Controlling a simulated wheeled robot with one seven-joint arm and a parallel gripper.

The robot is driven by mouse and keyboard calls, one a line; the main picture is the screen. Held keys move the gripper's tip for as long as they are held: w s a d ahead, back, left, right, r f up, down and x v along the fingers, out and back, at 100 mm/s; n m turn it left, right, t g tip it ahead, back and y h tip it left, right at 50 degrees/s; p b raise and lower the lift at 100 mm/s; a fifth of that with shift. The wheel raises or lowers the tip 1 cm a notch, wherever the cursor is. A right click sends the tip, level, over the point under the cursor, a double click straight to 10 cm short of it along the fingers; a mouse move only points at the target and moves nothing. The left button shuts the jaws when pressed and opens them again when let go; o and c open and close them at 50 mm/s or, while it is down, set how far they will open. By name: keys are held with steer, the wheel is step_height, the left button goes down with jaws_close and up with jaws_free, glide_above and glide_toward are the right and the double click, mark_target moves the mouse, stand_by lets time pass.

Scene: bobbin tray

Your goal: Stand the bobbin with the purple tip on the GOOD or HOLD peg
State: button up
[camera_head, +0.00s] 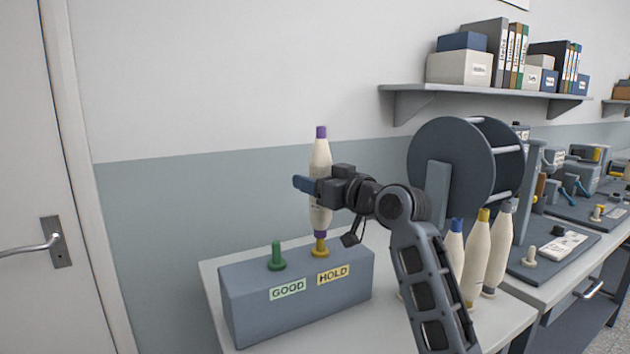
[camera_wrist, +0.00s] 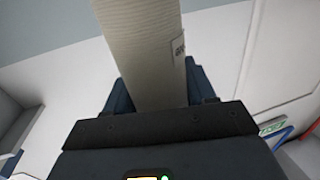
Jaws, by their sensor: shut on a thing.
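The bobbin with the purple tip (camera_head: 321,155) is cream-coloured and upright, with a purple band at its lower end. My gripper (camera_head: 316,186) is shut on it around the middle. In the wrist view the bobbin's body (camera_wrist: 145,50) rises between the jaws, with part of a label showing. Its lower end is right at the top of the yellow HOLD peg (camera_head: 320,248); I cannot tell whether they touch or the peg's top is inside it. The green GOOD peg (camera_head: 276,258) is bare. Both pegs stand on a grey-blue block (camera_head: 245,312).
Several bobbins stand on the bench right of the block, behind my arm, including a blue-tipped one (camera_head: 456,240) and a yellow-tipped one (camera_head: 478,255). A large dark reel (camera_head: 450,165) stands behind them. A wall shelf (camera_head: 480,92) holds boxes and binders. A door (camera_head: 30,180) is at left.

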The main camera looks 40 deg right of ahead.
steer(key=shift+f+b, duration=1.25)
steer(key=shift+f, duration=0.35)
steer(key=o, duration=1.3)
steer(key=s+b, duration=0.1)
steer(key=s, duration=0.6)
steer(key=shift+s+a, duration=0.2)
steer(key=shift+s, duration=0.2)
steer(key=shift+s, duration=0.1)
